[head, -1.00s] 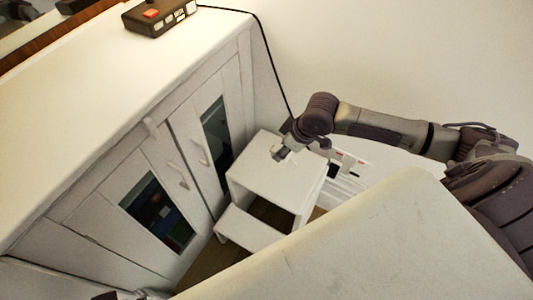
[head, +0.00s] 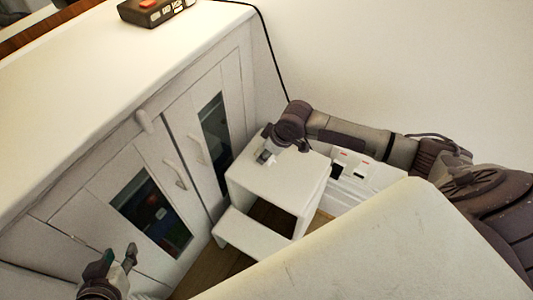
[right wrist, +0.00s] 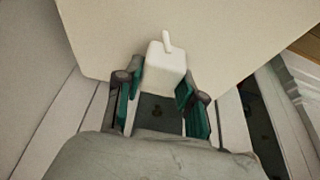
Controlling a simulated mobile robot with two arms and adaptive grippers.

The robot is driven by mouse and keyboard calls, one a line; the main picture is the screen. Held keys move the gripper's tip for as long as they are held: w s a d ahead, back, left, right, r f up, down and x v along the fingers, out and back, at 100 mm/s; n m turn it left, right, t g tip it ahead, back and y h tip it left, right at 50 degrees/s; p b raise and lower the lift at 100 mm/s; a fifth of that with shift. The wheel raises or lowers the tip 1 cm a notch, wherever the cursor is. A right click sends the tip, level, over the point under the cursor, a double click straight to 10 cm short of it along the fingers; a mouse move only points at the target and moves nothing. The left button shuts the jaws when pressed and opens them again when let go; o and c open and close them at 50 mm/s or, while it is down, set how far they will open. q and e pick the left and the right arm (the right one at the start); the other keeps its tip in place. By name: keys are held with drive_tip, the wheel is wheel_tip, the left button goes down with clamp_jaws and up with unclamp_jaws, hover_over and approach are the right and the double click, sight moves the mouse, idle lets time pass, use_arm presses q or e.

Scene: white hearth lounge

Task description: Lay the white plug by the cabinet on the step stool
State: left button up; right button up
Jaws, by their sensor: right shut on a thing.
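The white plug (right wrist: 165,70) is a small white block with a thin prong, held between the green-padded fingers of my right gripper (right wrist: 160,98) in the right wrist view. In the head view my right gripper (head: 266,157) is over the left part of the white step stool's top (head: 290,182). The stool top (right wrist: 225,40) also fills the background behind the plug in the wrist view. I cannot tell whether the plug touches the stool. My left gripper (head: 121,262) is open and empty at the lower left, in front of the cabinet.
The white cabinet (head: 150,130) with glass panes and handles stands left of the stool. A dark box with a red button (head: 150,8) is on top, with a black cable (head: 272,50) running down. A power strip (head: 355,168) is right of the stool. A pale surface (head: 370,250) fills the foreground.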

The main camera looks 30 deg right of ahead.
drive_tip(key=shift+f, duration=0.1)
drive_tip(key=o, duration=1.2)
drive_tip(key=shift+c, duration=0.2)
